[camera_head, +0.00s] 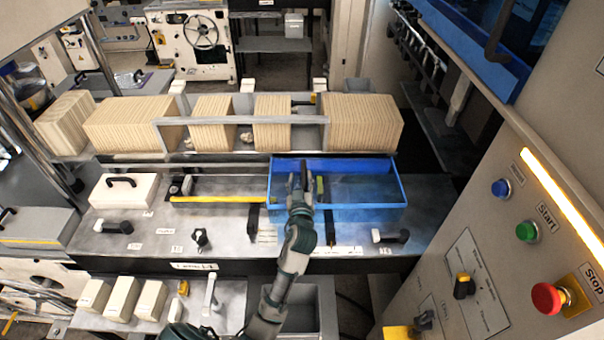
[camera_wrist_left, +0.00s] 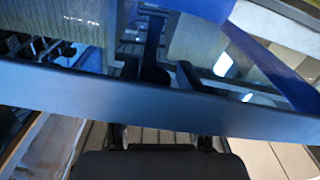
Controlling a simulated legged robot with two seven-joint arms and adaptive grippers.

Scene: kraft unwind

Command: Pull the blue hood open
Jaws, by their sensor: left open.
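The blue hood (camera_head: 392,183), a blue-framed see-through cover, sits over the right part of the grey machine bench. My left gripper (camera_head: 304,178) is over the left part of the hood in the head view, with its arm reaching up from below. In the left wrist view a long blue bar (camera_wrist_left: 60,95) of the hood crosses the picture and partly covers my fingers. The left gripper (camera_wrist_left: 157,75) is open, its dark fingers showing beyond the bar. I cannot tell whether they touch the hood. My right gripper is not in view.
Stacks of kraft paper (camera_head: 360,122) stand behind the bench. A control panel (camera_head: 500,240) with a red stop button (camera_head: 547,297) rises at the right. A white box (camera_head: 123,190) and black-handled levers (camera_head: 390,236) are on the bench.

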